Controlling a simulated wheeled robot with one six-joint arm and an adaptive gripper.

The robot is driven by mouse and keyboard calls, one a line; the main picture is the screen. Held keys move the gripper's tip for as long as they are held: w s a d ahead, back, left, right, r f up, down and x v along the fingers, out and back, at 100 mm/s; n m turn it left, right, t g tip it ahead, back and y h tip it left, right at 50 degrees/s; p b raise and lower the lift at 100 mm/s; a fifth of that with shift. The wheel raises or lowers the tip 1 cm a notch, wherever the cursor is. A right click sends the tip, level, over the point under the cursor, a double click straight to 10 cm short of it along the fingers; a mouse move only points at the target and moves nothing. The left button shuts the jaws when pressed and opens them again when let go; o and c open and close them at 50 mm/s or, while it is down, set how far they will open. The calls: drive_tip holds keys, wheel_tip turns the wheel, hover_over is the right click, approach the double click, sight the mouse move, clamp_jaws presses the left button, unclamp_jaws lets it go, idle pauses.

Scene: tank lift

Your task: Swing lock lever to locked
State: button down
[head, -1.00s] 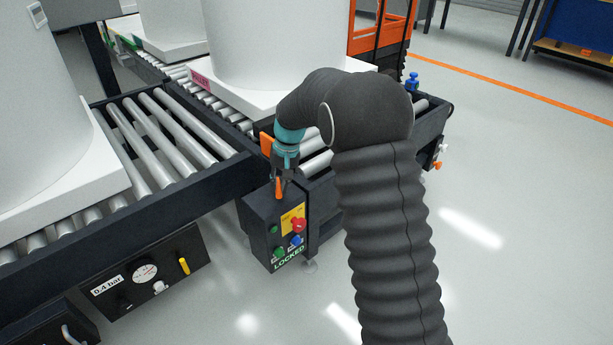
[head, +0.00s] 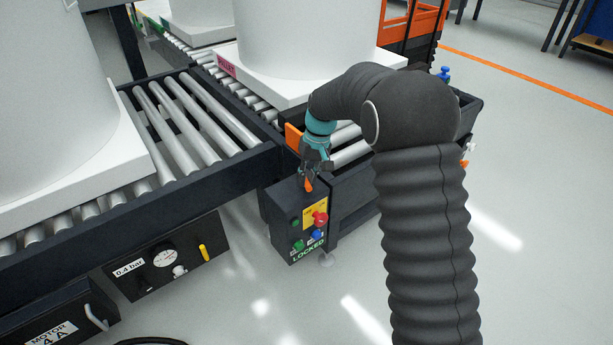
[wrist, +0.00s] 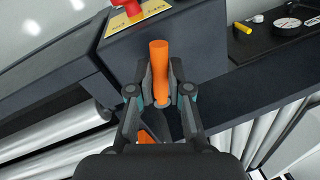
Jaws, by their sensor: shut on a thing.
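The lock lever is an orange handle (wrist: 159,72) on top of a dark control box (head: 283,226). In the wrist view it lies between the two fingers of my gripper (wrist: 160,88), which is shut on it. In the head view my gripper (head: 311,176) is above the box, and only the orange lever tip (head: 308,185) shows below the fingers. The box front has a yellow plate with a red button (head: 320,218), a green and a blue button, and a "LOCKED" label (head: 308,250). The lever's pivot is hidden.
Roller conveyors (head: 190,125) run at left and behind the box. White tanks on white pallets (head: 270,85) stand on them. A gauge panel (head: 165,262) is at lower left. An orange plate (head: 293,137) is beside my gripper. Open floor lies at right.

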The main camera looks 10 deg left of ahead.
sight(315, 188)
drive_tip(key=c, duration=1.1)
unclamp_jaws()
drive_tip(key=shift+s+a, duration=0.1)
wheel_tip(315, 188, up, 12)
drive_tip(key=w+d, duration=0.1)
drive_tip(key=d, duration=0.1)
drive_tip(key=shift+d, duration=0.15)
drive_tip(key=shift+f, duration=0.1)
